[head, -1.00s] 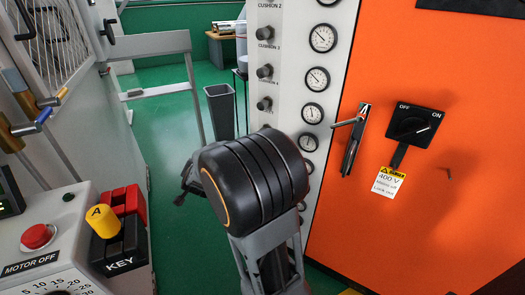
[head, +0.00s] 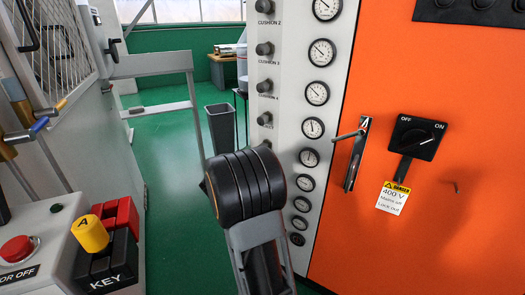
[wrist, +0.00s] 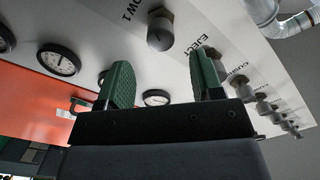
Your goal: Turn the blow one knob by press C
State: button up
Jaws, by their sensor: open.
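The blow one knob (wrist: 160,32) is a grey round knob on the pale panel, at the top middle of the wrist view. Its printed label is partly cut off, reading "OW 1". My gripper (wrist: 162,70) is open, with its two green padded fingers apart and empty. The knob appears beyond the fingertips, between them in the picture and apart from them. In the head view my own arm hides most of my gripper, and I cannot pick out the blow one knob there.
The pale panel (head: 287,97) carries cushion knobs (head: 264,50) and several gauges (head: 322,52). An orange cabinet (head: 440,240) with a handle (head: 355,155) and a rotary switch (head: 415,137) stands right. A yellow key (head: 90,235) sits left. Green floor lies open between.

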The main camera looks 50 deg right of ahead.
jog(key=d, duration=0.3)
jog(key=w+d, duration=0.1)
jog(key=d, duration=0.3)
jog(key=shift+w+d+b, duration=0.1)
jog(key=shift+w+b, duration=0.1)
jog(key=shift+b, duration=0.1)
jog(key=c, duration=0.9)
